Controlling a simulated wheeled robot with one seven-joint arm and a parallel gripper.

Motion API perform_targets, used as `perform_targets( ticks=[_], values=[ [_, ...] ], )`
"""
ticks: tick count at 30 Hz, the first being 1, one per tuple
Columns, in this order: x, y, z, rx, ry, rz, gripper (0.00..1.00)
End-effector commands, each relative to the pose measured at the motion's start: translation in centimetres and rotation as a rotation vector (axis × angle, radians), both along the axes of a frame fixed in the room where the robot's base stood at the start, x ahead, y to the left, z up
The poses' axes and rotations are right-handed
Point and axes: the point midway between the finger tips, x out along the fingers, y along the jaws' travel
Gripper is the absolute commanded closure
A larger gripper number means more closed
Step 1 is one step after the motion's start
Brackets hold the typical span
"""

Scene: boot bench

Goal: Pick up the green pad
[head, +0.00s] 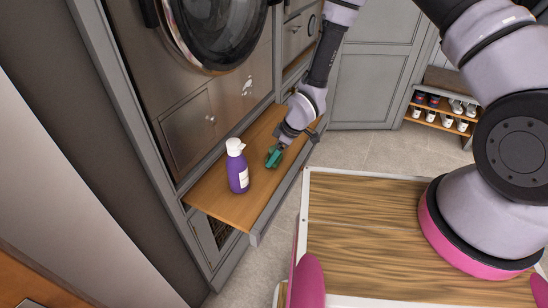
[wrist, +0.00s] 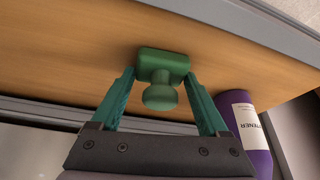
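The green pad (wrist: 162,62) lies on a wooden shelf (wrist: 75,60), with a round knob on it facing the wrist camera. My gripper (wrist: 160,76) is open, its two teal fingers on either side of the pad. The fingertips are close to the pad's ends; I cannot tell whether they touch it. In the head view my gripper (head: 274,156) reaches down to the same wooden shelf (head: 215,205), and pad and fingers are hard to tell apart there.
A purple bottle (head: 237,168) with a white cap stands on the shelf left of my gripper; it shows close to the right finger in the wrist view (wrist: 243,125). Grey cabinet fronts (head: 372,85) rise behind. A low rack (head: 440,118) with several small items stands at the back right.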

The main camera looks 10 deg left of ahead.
Motion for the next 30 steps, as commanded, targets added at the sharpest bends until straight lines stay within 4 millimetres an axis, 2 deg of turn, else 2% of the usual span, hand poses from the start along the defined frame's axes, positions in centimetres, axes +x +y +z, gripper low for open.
perform_targets(
  ticks=[1,2,10,14,17,24,30],
  values=[
    [0.0,0.0,0.0,0.0,0.0,0.0,0.69],
    [0.0,0.0,0.0,0.0,0.0,0.0,0.76],
    [0.1,0.0,0.2,0.001,-0.001,0.0,0.76],
    [0.1,0.0,1.1,0.001,-0.002,0.0,0.76],
    [0.1,0.0,2.6,0.002,-0.002,0.0,0.76],
    [0.1,0.0,7.4,0.003,-0.004,0.0,0.76],
    [0.1,0.0,9.7,0.0,-0.001,0.0,0.76]
  ],
)
